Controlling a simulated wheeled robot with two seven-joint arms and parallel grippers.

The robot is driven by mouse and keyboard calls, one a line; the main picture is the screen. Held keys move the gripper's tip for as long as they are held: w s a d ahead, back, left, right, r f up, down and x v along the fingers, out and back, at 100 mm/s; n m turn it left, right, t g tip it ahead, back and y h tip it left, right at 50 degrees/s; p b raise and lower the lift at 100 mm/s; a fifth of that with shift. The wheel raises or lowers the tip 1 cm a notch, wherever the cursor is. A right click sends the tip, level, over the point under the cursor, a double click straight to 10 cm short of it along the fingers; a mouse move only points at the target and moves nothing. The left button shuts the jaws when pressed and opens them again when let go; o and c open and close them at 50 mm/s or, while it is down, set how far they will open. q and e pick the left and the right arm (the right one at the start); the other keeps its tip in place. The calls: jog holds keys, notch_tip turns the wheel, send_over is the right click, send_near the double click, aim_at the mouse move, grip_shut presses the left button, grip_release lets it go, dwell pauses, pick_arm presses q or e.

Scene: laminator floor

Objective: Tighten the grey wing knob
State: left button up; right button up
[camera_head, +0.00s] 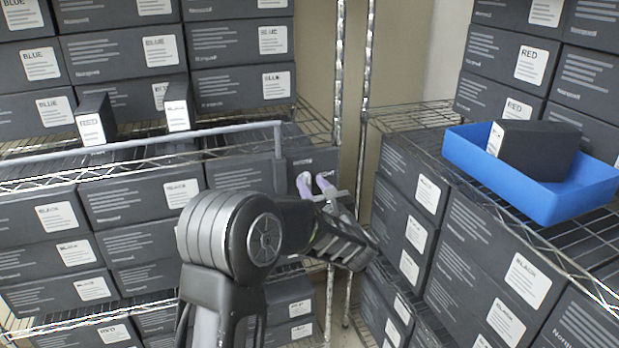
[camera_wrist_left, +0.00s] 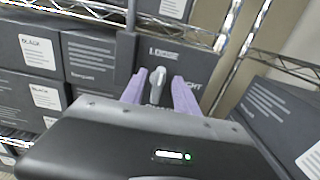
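The grey wing knob (camera_wrist_left: 157,84) shows in the left wrist view in front of a dark panel (camera_wrist_left: 172,52) with the word LOOSE above it. Its wing stands close to upright, and part of another word ending in GHT shows to its right. My left gripper (camera_head: 313,182) is open, with two purple fingertips pointing at the shelf in the head view. In the left wrist view its fingers (camera_wrist_left: 160,75) lie to either side of the knob, with gaps visible. I cannot tell how deep the knob sits between them. My right gripper is in neither view.
A grey rail (camera_head: 200,134) runs along the left wire shelf and bends down near my gripper. Dark labelled boxes (camera_head: 130,205) fill the shelves. A blue tray (camera_head: 560,205) holding a black box (camera_head: 540,148) stands on the right shelf. Metal posts (camera_head: 338,80) rise between the shelves.

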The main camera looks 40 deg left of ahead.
pick_arm(q)
jog(key=shift+x, duration=1.2)
jog(key=shift+d, duration=0.1)
jog(key=shift+c, duration=0.2)
grip_shut()
